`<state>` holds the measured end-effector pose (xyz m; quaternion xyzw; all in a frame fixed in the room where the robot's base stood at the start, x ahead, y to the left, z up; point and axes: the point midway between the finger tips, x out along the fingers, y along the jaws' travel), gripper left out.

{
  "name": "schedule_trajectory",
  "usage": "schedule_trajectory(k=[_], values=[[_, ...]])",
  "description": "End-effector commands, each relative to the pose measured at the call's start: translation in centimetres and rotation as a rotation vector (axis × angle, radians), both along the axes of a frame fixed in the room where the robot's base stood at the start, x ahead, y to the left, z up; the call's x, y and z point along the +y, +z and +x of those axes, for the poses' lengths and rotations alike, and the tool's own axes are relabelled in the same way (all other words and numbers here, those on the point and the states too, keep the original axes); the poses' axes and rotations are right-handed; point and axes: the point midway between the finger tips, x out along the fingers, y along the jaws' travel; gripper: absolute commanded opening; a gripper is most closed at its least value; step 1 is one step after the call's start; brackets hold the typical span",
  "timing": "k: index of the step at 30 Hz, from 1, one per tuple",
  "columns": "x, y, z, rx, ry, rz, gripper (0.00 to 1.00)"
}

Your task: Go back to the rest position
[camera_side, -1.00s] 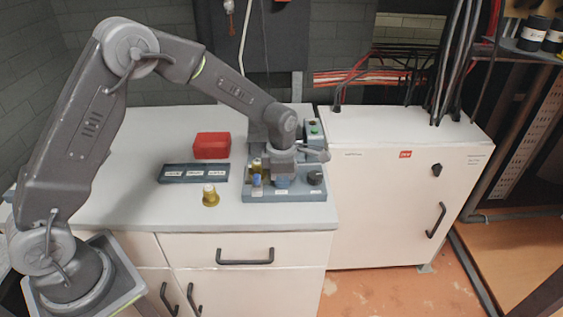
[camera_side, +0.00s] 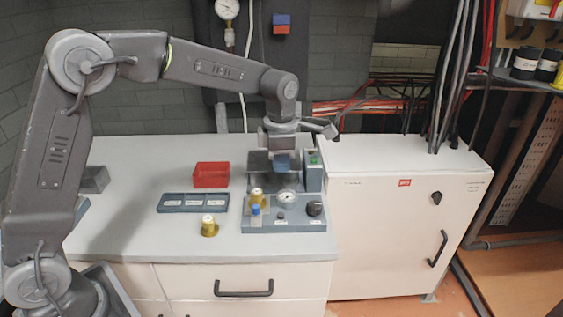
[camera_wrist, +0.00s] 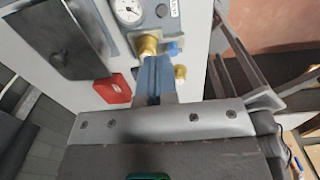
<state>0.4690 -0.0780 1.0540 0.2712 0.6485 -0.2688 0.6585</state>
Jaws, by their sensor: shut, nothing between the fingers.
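My gripper (camera_side: 283,165) hangs above the back of the grey test fixture (camera_side: 262,227) in the side view. Its blue-grey fingers are together and empty, and they show in the wrist view (camera_wrist: 153,80). The fixture carries a round gauge (camera_side: 287,197), a brass fitting (camera_side: 257,195), a small blue part (camera_side: 255,209) and a black knob (camera_side: 314,208). In the wrist view the gauge (camera_wrist: 128,10) and the brass fitting (camera_wrist: 148,45) lie beyond the fingertips. The fingers appear clear of the fixture's top parts.
A red box (camera_side: 211,176), a dark labelled tray (camera_side: 193,203) and a loose brass part (camera_side: 209,226) are on the white counter (camera_side: 140,225) left of the fixture. A white cabinet (camera_side: 390,230) stands on the right. Pipes and cables run along the back wall.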

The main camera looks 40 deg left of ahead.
Motion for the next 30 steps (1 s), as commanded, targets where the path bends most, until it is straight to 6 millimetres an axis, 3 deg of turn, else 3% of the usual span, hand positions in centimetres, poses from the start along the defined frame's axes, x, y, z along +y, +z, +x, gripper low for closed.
schedule_trajectory(k=[15,19,23,30], values=[[0.0,0.0,0.0,-0.001,-0.002,0.000,0.00],[0.2,1.0,-0.8,-0.019,-0.071,0.001,0.00],[0.6,3.5,-3.2,-0.068,-0.292,0.011,0.00],[1.5,7.7,-10.3,-0.182,-0.886,0.092,0.00]])
